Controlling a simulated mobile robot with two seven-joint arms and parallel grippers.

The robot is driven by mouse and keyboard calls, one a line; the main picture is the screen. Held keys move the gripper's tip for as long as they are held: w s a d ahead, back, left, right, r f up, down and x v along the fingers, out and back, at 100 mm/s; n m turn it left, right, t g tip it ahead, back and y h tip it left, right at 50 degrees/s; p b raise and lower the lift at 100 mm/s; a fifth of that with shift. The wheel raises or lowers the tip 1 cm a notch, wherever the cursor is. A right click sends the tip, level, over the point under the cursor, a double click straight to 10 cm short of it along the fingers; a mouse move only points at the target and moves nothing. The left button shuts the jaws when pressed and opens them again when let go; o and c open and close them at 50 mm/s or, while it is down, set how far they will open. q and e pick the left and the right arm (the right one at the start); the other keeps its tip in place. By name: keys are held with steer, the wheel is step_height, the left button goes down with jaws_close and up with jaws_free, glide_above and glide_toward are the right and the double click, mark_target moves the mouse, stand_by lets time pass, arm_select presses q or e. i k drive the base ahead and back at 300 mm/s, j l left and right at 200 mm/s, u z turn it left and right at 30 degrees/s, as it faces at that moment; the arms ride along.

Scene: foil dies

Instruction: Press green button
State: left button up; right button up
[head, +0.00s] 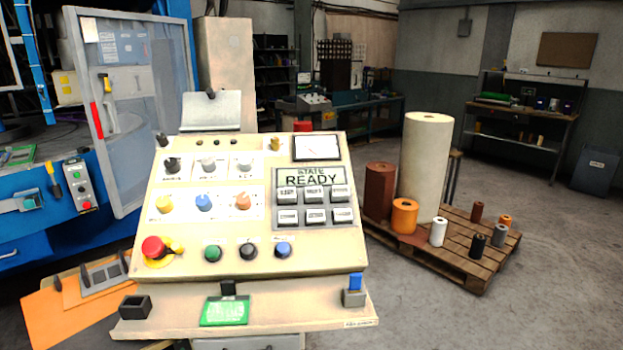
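The green button (212,253) is a round dark-green push button in the lower row of the beige control panel (330,262). It sits between the red mushroom button (153,247) on its left and a black button (248,251) on its right. A blue button (283,250) is further right in that row. Neither of my grippers is in the head view, and nothing covers the green button.
The panel display (310,178) reads "STATE READY". A ledge (290,314) below the panel holds a green card (225,310) and small holders. A wooden pallet (445,255) with several rolls stands to the right. The floor (540,290) at far right is clear.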

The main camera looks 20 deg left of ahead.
mark_target(212, 251)
steer(key=u, duration=1.35)
